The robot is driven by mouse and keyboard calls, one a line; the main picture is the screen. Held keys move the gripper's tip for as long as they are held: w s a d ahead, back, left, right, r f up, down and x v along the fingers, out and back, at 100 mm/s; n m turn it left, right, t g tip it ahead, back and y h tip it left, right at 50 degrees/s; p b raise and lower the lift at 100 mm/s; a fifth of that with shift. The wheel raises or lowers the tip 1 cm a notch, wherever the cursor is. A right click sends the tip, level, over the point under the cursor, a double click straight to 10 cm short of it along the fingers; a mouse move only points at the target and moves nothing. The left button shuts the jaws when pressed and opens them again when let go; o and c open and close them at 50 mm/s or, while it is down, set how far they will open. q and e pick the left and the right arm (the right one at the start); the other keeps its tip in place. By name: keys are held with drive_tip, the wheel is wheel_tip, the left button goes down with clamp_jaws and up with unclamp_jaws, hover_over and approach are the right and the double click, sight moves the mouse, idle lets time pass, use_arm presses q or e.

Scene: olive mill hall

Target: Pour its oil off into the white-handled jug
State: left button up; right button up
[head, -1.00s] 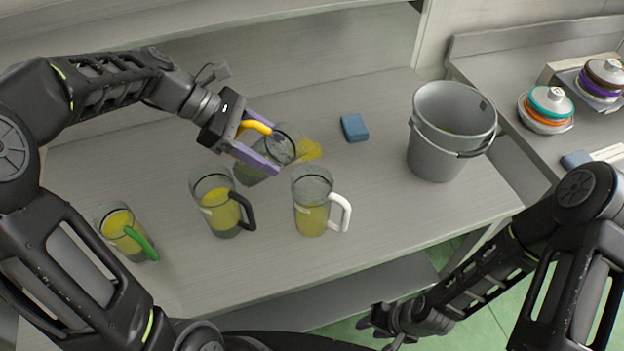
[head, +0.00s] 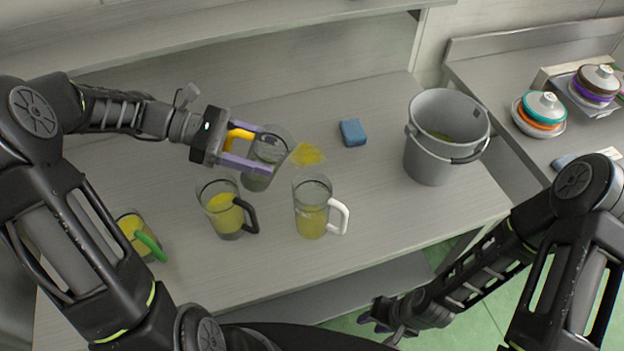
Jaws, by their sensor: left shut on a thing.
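My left gripper (head: 243,152) is shut on the yellow handle (head: 240,135) of a clear jug (head: 264,168). The held jug looks nearly upright, with grey-green contents low in it; I see no clear yellow layer. It is behind and left of the white-handled jug (head: 311,216), apart from it. That jug stands upright on the table with yellow oil in its lower part. No stream runs between them. My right gripper (head: 383,322) is low in the picture, away from the jugs; its jaw opening is unclear.
A yellow puddle (head: 307,154) lies on the table (head: 370,195) beside the held jug. A black-handled jug (head: 226,212) and a green-handled jug (head: 139,235), partly behind my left arm, hold yellow oil. A blue sponge (head: 353,132) and grey bucket (head: 430,155) stand right.

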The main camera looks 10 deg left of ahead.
use_arm(q)
drive_tip(key=shift+a+r, duration=0.2)
drive_tip(key=shift+f+h, duration=0.25)
drive_tip(key=shift+h, duration=0.15)
drive_tip(key=shift+s+a+f+t+h, duration=0.15)
drive_tip(key=shift+a+h, duration=0.3)
drive_tip(key=shift+h, duration=0.45)
drive_tip(key=shift+a+f+t+h, duration=0.25)
drive_tip(key=shift+a+h, duration=0.2)
drive_tip(key=shift+h, duration=0.45)
